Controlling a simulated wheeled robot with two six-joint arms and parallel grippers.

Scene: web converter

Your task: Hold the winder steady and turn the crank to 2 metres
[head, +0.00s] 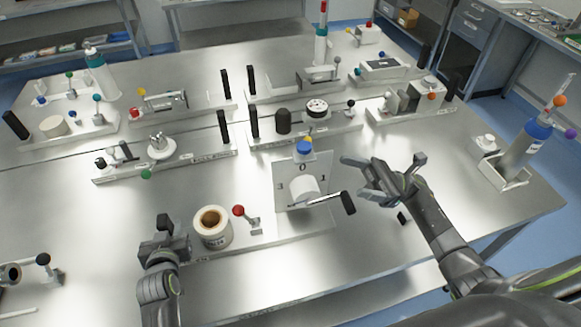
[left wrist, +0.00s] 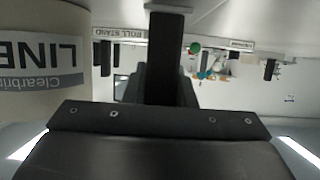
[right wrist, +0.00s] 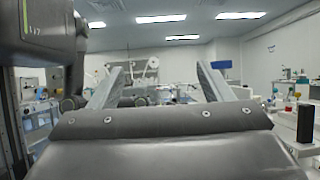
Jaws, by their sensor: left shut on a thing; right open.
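The winder (head: 262,247) is a pale base with a white label roll (head: 213,230), a red-knobbed lever (head: 239,211) and a grey dial plate (head: 284,197) marked 0, 1 and 3. Its crank (head: 323,199) runs right from a white hub to a black grip (head: 348,203). My left gripper (head: 163,226) is shut on a black upright handle (left wrist: 166,55) at the winder's left end, beside the roll. My right gripper (head: 386,165) is open and empty, right of and beyond the crank grip, apart from it. The 2 mark is not visible behind the hub and crank.
Other stations with black posts stand behind, including one with a black cylinder (head: 283,121). A blue-capped bottle (head: 524,149) stands in a holder at the right. A small black-knobbed part (head: 44,260) is at the left. Bare table lies right of the winder.

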